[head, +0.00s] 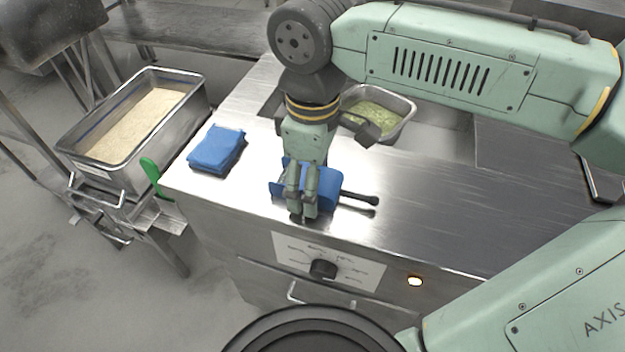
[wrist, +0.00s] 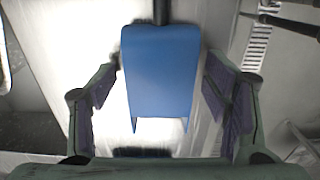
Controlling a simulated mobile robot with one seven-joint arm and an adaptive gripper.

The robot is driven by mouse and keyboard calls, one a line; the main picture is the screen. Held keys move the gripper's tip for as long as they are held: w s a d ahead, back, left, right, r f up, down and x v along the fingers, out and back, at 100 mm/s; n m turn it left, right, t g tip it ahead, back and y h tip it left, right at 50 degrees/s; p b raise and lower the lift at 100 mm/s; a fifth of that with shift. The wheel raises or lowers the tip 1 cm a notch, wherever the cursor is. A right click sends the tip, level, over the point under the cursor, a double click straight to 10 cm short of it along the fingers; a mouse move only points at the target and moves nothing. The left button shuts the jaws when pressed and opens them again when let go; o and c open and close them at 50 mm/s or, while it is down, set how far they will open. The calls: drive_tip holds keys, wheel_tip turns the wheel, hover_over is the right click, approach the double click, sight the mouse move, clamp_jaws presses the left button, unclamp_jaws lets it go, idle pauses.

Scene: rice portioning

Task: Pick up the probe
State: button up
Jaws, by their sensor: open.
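The probe has a blue body (head: 328,191) and a black rod (head: 358,197) that points right along the steel counter in the head view. In the wrist view its blue body (wrist: 158,75) fills the middle, with the black rod running out at the top. My gripper (head: 303,212) is over the blue body and hides part of it in the head view. In the wrist view my open gripper (wrist: 160,112) has one finger on each side of the body, with visible gaps between. I cannot tell the exact height of the fingertips over the counter.
A folded blue cloth (head: 216,151) lies left on the counter (head: 430,205). A deep rice pan (head: 190,100) stands further left, with a green-handled utensil (head: 154,174) near it. A pan of green food (head: 403,122) sits behind my gripper. The counter's right side has free room.

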drive_tip(key=shift+c, duration=0.4)
drive_tip(key=c, duration=1.2)
drive_tip(key=shift+o, duration=0.2)
drive_tip(key=shift+r, duration=0.1)
drive_tip(key=shift+r, duration=0.4)
drive_tip(key=shift+s+a+r+b, duration=0.1)
drive_tip(key=shift+s+r+b, duration=0.15)
drive_tip(key=shift+r, duration=0.4)
drive_tip(key=shift+s+a+r+b, duration=0.1)
drive_tip(key=shift+s+r+b, duration=0.1)
drive_tip(key=shift+r, duration=0.4)
drive_tip(key=s+a+r+b, duration=0.2)
drive_tip(key=s+a, duration=0.1)
drive_tip(key=s, duration=1.1)
drive_tip(key=r+p, duration=0.3)
drive_tip(key=p, duration=0.1)
drive_tip(key=r+p, duration=0.2)
drive_tip(key=shift+s+r, duration=0.3)
drive_tip(key=shift+s, duration=0.1)
